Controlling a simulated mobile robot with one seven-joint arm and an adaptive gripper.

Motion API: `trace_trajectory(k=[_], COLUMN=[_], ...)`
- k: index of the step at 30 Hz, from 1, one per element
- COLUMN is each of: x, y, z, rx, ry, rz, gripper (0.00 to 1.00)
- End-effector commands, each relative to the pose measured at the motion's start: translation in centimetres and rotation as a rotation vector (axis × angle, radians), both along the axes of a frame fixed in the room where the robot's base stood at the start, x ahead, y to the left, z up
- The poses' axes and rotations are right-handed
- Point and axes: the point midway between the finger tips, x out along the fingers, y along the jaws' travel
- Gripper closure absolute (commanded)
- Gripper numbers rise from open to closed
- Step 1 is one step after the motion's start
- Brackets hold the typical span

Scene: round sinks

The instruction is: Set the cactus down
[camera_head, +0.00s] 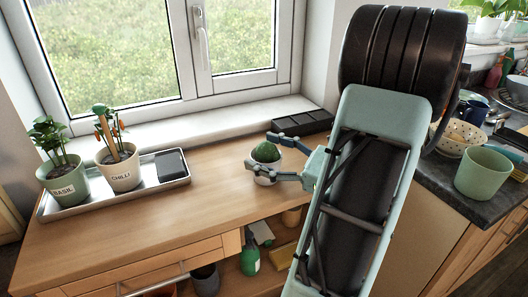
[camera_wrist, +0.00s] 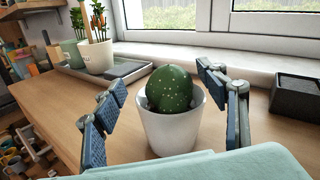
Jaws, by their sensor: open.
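The cactus (camera_head: 266,151) is round and green with pale spots, in a small white pot (camera_head: 264,177). It stands upright on the wooden counter (camera_head: 205,185), near its right part. In the wrist view the cactus (camera_wrist: 170,89) and its pot (camera_wrist: 171,128) sit between my fingers. My gripper (camera_head: 262,152) is open, with one finger on each side of the pot. In the wrist view the fingers of my gripper (camera_wrist: 155,100) show gaps to the pot on both sides. The pot's lower front edge is close to my gripper's palm.
A metal tray (camera_head: 172,183) at the left holds a basil pot (camera_head: 62,178), a chilli pot (camera_head: 120,169) and a dark block (camera_head: 170,164). A black box (camera_head: 302,123) stands by the window sill behind the cactus. The counter between tray and cactus is clear.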

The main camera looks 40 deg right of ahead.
Motion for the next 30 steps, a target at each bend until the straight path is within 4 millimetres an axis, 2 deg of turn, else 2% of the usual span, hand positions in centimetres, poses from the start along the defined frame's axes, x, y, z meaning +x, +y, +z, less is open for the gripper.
trace_trajectory(k=[9,15,21,30], x=[-6.1,-9.3,-10.7,-10.8], y=[-2.5,-3.7,-4.2,-4.2], z=[0.0,0.0,0.0,0.0], rx=[0.0,0.0,0.0,0.001], ry=[0.002,0.002,0.002,0.001], rz=[-0.007,-0.005,-0.002,-0.002], gripper=[0.34,0.34,0.34,0.34])
